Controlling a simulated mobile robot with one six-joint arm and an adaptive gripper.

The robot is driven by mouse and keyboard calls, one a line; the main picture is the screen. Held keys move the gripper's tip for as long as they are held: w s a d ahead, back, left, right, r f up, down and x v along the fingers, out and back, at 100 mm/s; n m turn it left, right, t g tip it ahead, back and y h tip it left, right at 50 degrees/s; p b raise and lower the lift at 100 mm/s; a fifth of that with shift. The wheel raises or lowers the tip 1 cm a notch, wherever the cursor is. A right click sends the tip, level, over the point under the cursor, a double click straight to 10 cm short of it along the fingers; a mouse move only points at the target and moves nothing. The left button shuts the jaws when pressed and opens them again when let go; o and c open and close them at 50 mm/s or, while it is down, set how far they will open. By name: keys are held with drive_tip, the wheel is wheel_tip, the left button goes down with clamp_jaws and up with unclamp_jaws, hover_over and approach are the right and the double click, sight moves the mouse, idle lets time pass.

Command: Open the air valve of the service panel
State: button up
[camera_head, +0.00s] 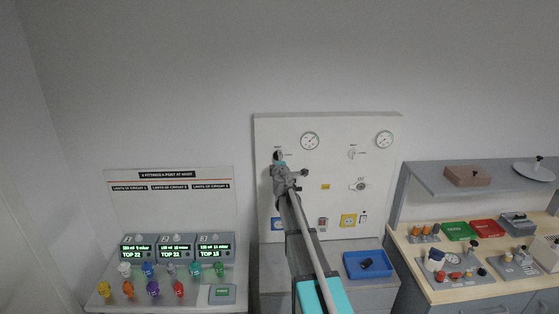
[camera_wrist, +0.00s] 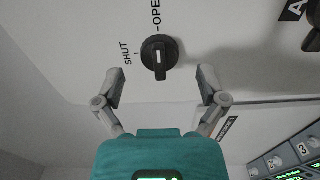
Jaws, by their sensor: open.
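The service panel (camera_head: 335,130) is a pale upright board against the wall. In the wrist view a black round knob (camera_wrist: 159,57) with a raised grip bar sits on the panel between the lettering SHUT, at its left, and OPEN, partly cut off above it. The white mark on the bar runs up and down, in line with the OPEN tick. My gripper (camera_wrist: 160,82) is open, with one fingertip on each side just below the knob, apart from it. In the head view my gripper (camera_head: 279,166) is at the panel's upper left and partly hides the knob (camera_head: 278,155).
A blue tray (camera_head: 367,264) stands below. A display bench with coloured fittings (camera_head: 165,285) is left; a cluttered workbench (camera_head: 470,285) is right.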

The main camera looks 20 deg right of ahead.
drive_tip(key=v, duration=1)
idle(0.3)
drive_tip(key=s+a+f+m+g+h+b, duration=0.2)
drive_tip(key=s+f+m+g+b, duration=0.5)
drive_tip(key=s+f+m+g, duration=0.8)
drive_tip(key=s+a+f+g+y+b, duration=0.1)
drive_tip(key=s+a+f+y+b, duration=0.1)
drive_tip(key=s+a+f, duration=0.5)
drive_tip(key=s+a+f+g+y+b, duration=0.1)
drive_tip(key=s+a+f+y, duration=0.4)
drive_tip(key=s, duration=0.7)
wheel_tip(320, 180, down, 3)
drive_tip(key=shift+a+r+b, duration=0.1)
drive_tip(key=shift+a+b, duration=0.65)
drive_tip(key=shift+a, duration=0.35)
drive_tip(key=shift+w, duration=0.1)
